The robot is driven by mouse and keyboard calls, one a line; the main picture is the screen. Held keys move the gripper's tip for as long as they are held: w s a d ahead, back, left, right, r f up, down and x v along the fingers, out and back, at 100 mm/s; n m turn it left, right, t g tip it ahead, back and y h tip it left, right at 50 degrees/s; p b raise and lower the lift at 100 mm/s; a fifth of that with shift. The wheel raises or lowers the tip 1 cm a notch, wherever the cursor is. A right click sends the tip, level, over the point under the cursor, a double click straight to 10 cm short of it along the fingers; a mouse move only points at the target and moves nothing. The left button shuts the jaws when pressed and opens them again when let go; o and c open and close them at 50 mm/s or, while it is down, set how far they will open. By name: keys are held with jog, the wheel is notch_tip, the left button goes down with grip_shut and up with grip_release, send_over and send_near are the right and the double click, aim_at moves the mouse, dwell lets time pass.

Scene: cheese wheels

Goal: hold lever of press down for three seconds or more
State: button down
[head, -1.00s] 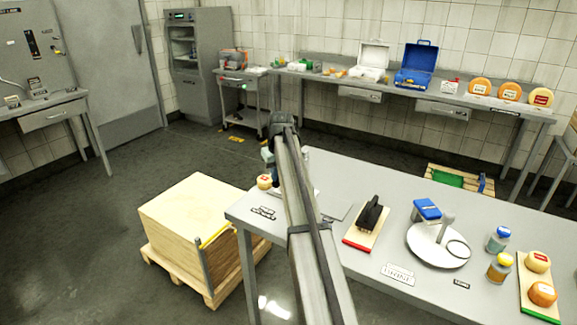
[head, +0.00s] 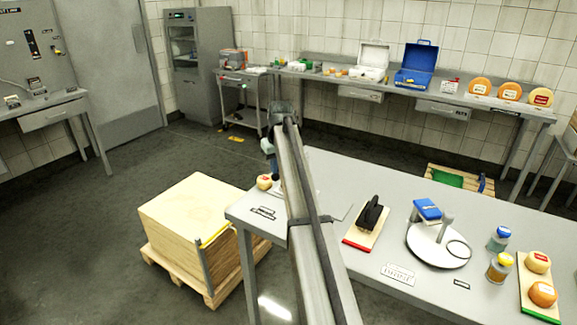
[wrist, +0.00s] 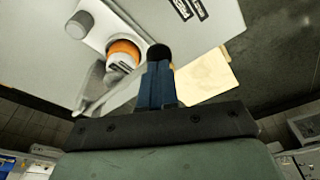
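The press shows in the wrist view as a pale base with a round grey post (wrist: 80,25) and a grey bar. A round black knob (wrist: 158,53), apparently the lever's end, lies right at my fingertips. I cannot tell whether they touch. An orange cheese wheel (wrist: 123,50) with a white label sits beside the knob. My gripper (wrist: 159,70) has its blue fingers close together, with nothing visible between them. In the head view my arm hides most of the press; a small cheese wheel (head: 264,182) shows left of the arm.
The steel table (head: 375,190) holds a black tool on a red-edged board (head: 358,240), a white turntable stand (head: 438,252), two jars and a board with cheeses. A wooden crate on a pallet (head: 190,230) stands left of the table.

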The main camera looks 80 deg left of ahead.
jog(key=shift+r, duration=3.45)
